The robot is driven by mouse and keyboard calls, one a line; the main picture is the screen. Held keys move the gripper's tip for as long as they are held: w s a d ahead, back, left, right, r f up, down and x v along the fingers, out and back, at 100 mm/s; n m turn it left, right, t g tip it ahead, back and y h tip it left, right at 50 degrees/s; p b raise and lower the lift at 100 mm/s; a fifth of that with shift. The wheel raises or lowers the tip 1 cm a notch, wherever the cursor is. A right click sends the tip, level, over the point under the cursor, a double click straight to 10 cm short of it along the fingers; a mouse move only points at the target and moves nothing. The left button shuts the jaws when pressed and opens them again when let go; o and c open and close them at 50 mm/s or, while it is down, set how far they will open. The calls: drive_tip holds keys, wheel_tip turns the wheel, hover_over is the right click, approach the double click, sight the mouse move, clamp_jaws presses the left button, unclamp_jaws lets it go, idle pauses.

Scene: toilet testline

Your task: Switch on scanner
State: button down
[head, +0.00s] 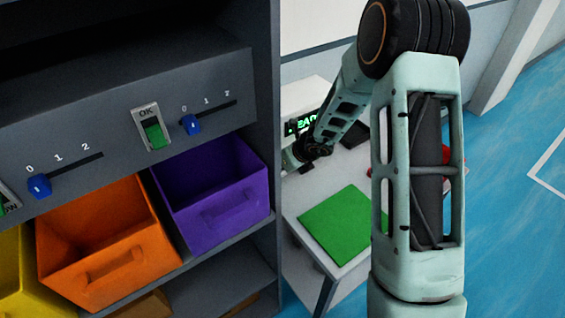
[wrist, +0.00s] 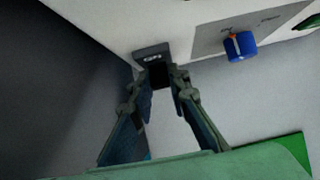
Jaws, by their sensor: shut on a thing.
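The scanner appears as a pale housing (head: 303,94) on the white table, with a lit green text display (head: 300,125) partly covered by my arm. In the wrist view, its pale face (wrist: 110,25) carries a small dark switch (wrist: 151,51) with a white label that is hard to read. My gripper (wrist: 161,77) is at this switch, its fingertips shut on the dark part just below the label. In the head view my gripper (head: 309,153) is small and dark at the front of the scanner.
A blue knob (wrist: 241,46) sits on a grey panel right of the switch. A green mat (head: 337,225) lies on the white table (head: 292,205). A dark shelf with orange (head: 105,262) and purple (head: 212,190) bins stands left. Blue floor (head: 510,240) is open at right.

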idle(0.4)
drive_tip(key=c, duration=1.8)
unclamp_jaws()
drive_tip(key=shift+c, duration=0.2)
drive_tip(key=shift+r, duration=0.1)
drive_tip(key=v, duration=1.2)
